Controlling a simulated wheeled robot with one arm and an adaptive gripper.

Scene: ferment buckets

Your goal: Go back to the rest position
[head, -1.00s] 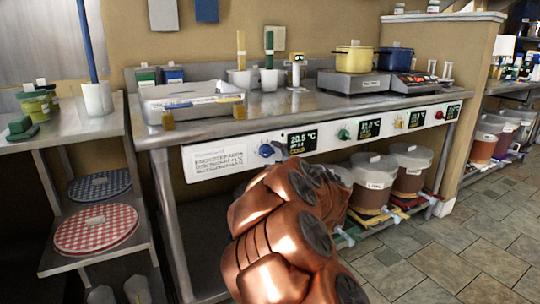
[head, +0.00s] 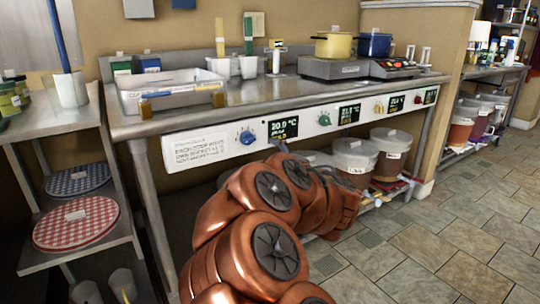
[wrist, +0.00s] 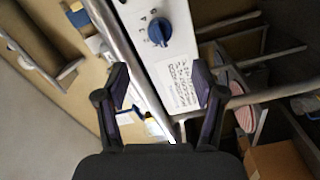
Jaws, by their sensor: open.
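My gripper (wrist: 160,88) shows in the wrist view with its two dark fingers spread apart and nothing between them. In the head view my copper arm fills the lower middle and hides the gripper. The control panel (head: 205,146) runs along the counter's front edge, with a blue knob (head: 247,136) and a display (head: 283,128) that seems to read 20.0 °C. In the wrist view the blue knob (wrist: 159,31) lies beyond the fingertips, apart from them.
The steel counter (head: 230,104) carries a white tray (head: 170,92), a yellow pot (head: 334,46) and a blue pot (head: 374,45). Lidded buckets (head: 355,153) stand below it, partly behind my arm. A side shelf (head: 70,108) stands at left. Tiled floor (head: 440,230) is clear at right.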

